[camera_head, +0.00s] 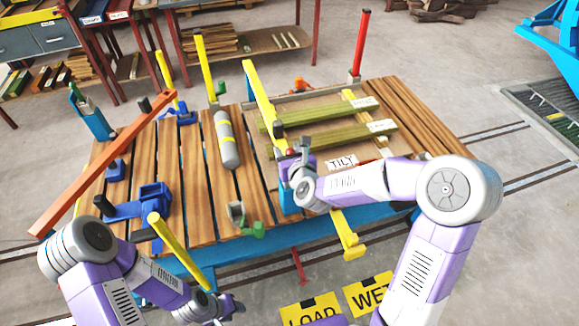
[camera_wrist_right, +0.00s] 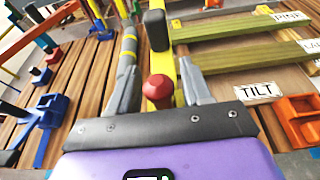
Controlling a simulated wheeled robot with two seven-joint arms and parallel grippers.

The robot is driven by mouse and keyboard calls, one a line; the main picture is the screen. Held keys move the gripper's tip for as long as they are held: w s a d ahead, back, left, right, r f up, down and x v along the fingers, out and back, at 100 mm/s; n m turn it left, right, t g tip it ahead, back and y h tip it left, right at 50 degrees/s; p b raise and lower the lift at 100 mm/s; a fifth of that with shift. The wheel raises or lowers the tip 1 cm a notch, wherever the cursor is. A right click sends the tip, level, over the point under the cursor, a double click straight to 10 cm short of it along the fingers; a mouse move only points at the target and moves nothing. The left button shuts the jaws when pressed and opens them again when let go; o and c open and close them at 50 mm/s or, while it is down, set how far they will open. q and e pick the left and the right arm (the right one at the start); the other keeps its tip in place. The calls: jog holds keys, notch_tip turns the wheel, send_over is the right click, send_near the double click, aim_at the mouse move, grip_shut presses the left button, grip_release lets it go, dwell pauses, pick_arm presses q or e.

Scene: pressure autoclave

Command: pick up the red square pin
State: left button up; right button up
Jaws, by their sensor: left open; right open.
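My left gripper (camera_head: 228,306) is low at the front, off the table edge, open and empty.
A yellow bar (camera_head: 258,92) with a black block (camera_wrist_right: 155,30) lies just beyond the right gripper. A grey cylinder (camera_head: 228,140), a long orange bar (camera_head: 100,165) and blue clamps (camera_head: 140,205) are to the left.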

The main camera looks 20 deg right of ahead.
jog(key=shift+w, duration=0.25)
grip_shut()
